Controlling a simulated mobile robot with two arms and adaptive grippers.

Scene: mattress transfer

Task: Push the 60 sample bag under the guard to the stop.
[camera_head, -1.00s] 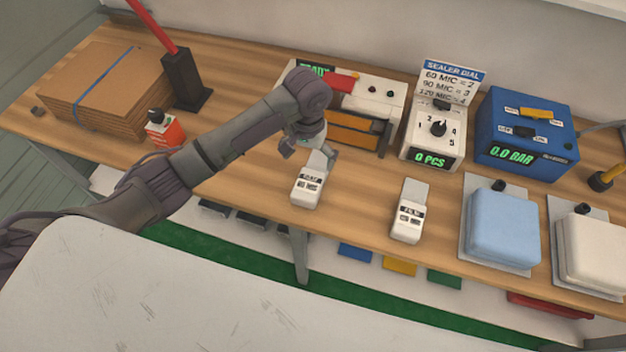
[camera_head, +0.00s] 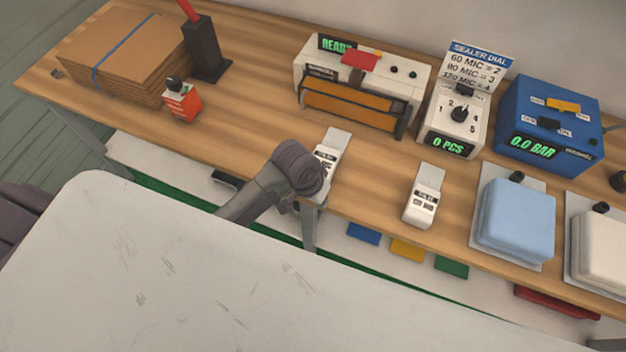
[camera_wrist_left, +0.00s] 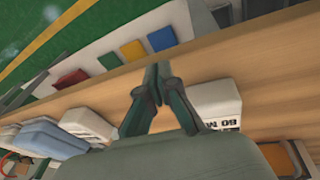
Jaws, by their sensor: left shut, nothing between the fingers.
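The 60 sample bag (camera_head: 334,142), white with a pale flap and a dark label, lies on the bench in front of the sealer. My left arm hides its lower part in the head view. In the left wrist view its "60 MIC" print shows on the white body (camera_wrist_left: 218,100). The sealer (camera_head: 413,75) has an orange guard (camera_head: 355,105) across its front; I cannot make out the stop. My left gripper (camera_wrist_left: 157,72) is shut and empty, beside the bag near the bench's front edge. My right gripper is not in view.
A second sample bag (camera_head: 423,198) lies to the right. Beyond are a blue cushion-like pack (camera_head: 517,220), a dial unit (camera_head: 455,120) and a blue pressure box (camera_head: 548,120). A red bottle (camera_head: 183,103) and cardboard stack (camera_head: 130,55) stand left. Bench between bottle and sealer is clear.

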